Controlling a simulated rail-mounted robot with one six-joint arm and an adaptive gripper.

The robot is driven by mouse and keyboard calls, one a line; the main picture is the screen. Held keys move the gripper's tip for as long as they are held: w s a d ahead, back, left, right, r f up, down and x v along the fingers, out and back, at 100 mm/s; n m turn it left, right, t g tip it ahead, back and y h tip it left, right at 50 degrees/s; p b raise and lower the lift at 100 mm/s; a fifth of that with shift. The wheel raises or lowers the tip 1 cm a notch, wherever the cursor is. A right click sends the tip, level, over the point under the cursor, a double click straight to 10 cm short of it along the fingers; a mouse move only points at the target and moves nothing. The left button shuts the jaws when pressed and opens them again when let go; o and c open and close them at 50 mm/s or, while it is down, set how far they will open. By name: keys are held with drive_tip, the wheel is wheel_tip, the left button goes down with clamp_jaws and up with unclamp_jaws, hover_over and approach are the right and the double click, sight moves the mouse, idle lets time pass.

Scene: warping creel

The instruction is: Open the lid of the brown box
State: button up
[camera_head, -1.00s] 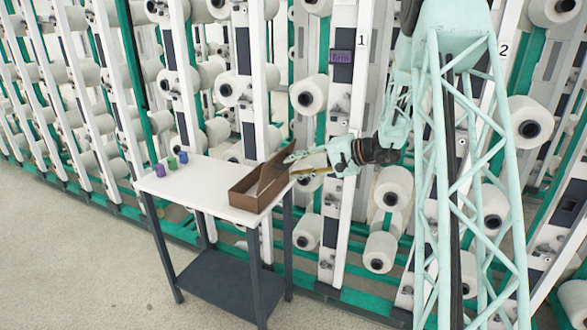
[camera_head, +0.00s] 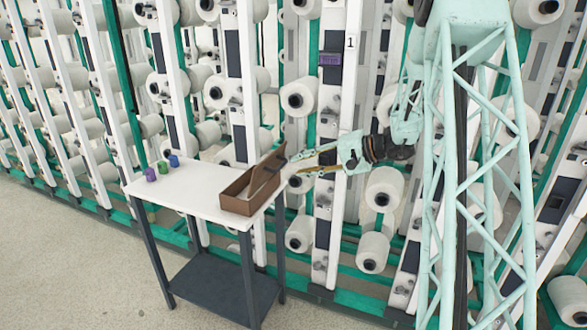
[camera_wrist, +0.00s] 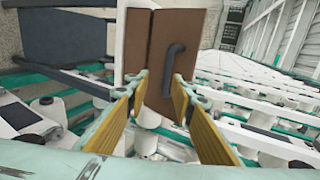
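The brown box (camera_head: 236,203) stands on the right end of a white-topped table. Its lid (camera_head: 268,172) is raised and slants up to the right, with part of the box's inside showing. My gripper (camera_head: 295,165) is at the right of the raised lid, its fingers apart and pointing at it. In the wrist view the lid (camera_wrist: 158,45) is ahead, with a dark bar handle (camera_wrist: 173,62) on its face. My gripper (camera_wrist: 160,85) is open there, with yellow finger pads. The handle lies near the right finger; I cannot tell if they touch.
The white table (camera_head: 190,200) also carries small purple (camera_head: 150,174), green (camera_head: 162,167) and blue (camera_head: 174,160) items at its left end. A creel rack with white yarn bobbins (camera_head: 299,97) stands close behind the table and my arm. The floor at the front left is clear.

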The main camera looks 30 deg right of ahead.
drive_tip(key=shift+v, duration=2.8)
drive_tip(key=shift+a, duration=0.1)
drive_tip(key=s+a+r+n+g+h, duration=0.1)
drive_tip(key=s+a+r+n+g, duration=0.3)
drive_tip(key=s+a, duration=0.8)
drive_tip(key=s+a+r+n+g, duration=0.1)
drive_tip(key=s+a+r+g, duration=0.2)
drive_tip(key=s+a+r, duration=0.85)
drive_tip(key=s+a+f+n+g+h, duration=0.1)
drive_tip(key=s+a+f+n+h, duration=0.2)
drive_tip(key=s+a, duration=0.7)
drive_tip(key=s+d+n+t+h, duration=0.1)
drive_tip(key=s+d+h, duration=0.1)
drive_tip(key=s, duration=0.6)
drive_tip(key=s+d+r+n+h, duration=0.1)
drive_tip(key=s+d+h, duration=0.1)
drive_tip(key=s, duration=0.7)
drive_tip(key=shift+t+p, duration=0.35)
drive_tip(key=shift+t, duration=0.05)
